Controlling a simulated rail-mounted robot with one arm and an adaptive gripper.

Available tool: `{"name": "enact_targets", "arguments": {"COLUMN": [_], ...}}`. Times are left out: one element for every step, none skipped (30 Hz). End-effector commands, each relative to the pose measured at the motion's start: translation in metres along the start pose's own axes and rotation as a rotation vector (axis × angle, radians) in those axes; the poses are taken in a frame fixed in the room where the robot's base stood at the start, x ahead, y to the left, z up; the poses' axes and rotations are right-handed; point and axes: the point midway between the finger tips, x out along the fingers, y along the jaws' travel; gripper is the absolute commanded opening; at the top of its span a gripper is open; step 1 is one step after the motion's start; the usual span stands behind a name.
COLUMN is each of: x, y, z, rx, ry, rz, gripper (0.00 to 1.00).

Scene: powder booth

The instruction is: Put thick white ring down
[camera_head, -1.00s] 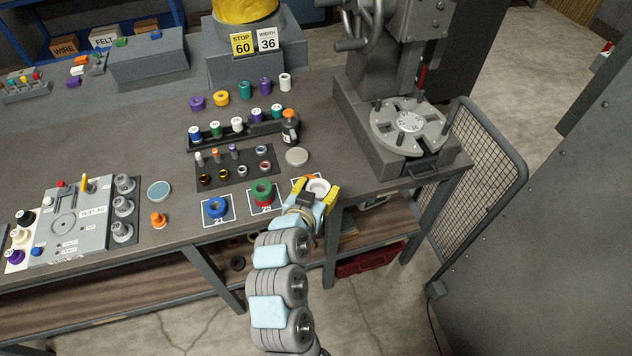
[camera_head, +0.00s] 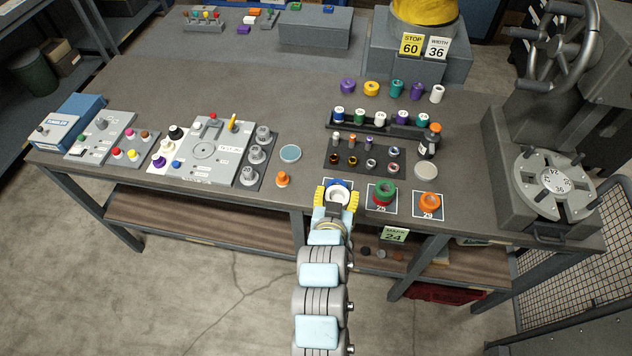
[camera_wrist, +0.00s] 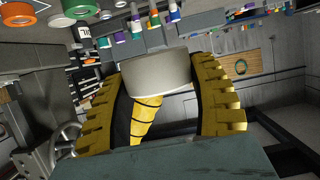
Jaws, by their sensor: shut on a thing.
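The thick white ring (camera_head: 339,194) is between the yellow fingers of my gripper (camera_head: 338,198), which is shut on it. In the wrist view the ring (camera_wrist: 156,74) shows large, with a ridged yellow finger on each side. In the head view my gripper and the ring are in front of the left label card with a blue ring (camera_head: 337,184), which they mostly hide. I cannot tell how high above the bench the ring is.
A green ring (camera_head: 384,192) and an orange ring (camera_head: 429,201) stand on cards to the right. The grey bench top (camera_head: 250,80) has free room farther back.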

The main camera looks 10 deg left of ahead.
Motion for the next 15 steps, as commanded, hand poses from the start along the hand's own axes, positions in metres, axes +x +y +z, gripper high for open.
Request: {"name": "enact_targets", "arguments": {"x": [0.002, 0.004, 0.008, 0.012, 0.017, 0.023, 0.027, 0.031, 0.037, 0.041, 0.046, 0.051, 0.055, 0.059, 0.065], "y": [0.0, -0.001, -0.001, -0.001, -0.002, -0.002, -0.002, -0.003, -0.003, -0.004, -0.004, -0.004, -0.004, -0.005, -0.005], "z": [-0.001, -0.002, -0.002, -0.002, -0.001, 0.0, 0.0, 0.0, 0.0, 0.0, 0.0, 0.0, 0.0, -0.001, 0.0], "rx": [0.0, -0.001, -0.001, -0.001, -0.001, -0.002, -0.002, -0.002, -0.002, -0.002, -0.002, -0.001, -0.001, -0.001, 0.0], "ry": [0.002, 0.003, 0.004, 0.003, 0.001, -0.002, -0.002, -0.001, 0.0, 0.0, 0.0, 0.0, 0.001, 0.001, 0.001], "rz": [-0.002, -0.003, -0.003, -0.003, -0.003, -0.003, -0.003, -0.003, -0.003, -0.003, -0.003, -0.003, -0.003, -0.003, -0.002], "gripper": [0.2, 0.2, 0.2, 0.2, 0.2, 0.2, 0.2, 0.2, 0.2, 0.2, 0.2, 0.2, 0.2, 0.2, 0.2]}}
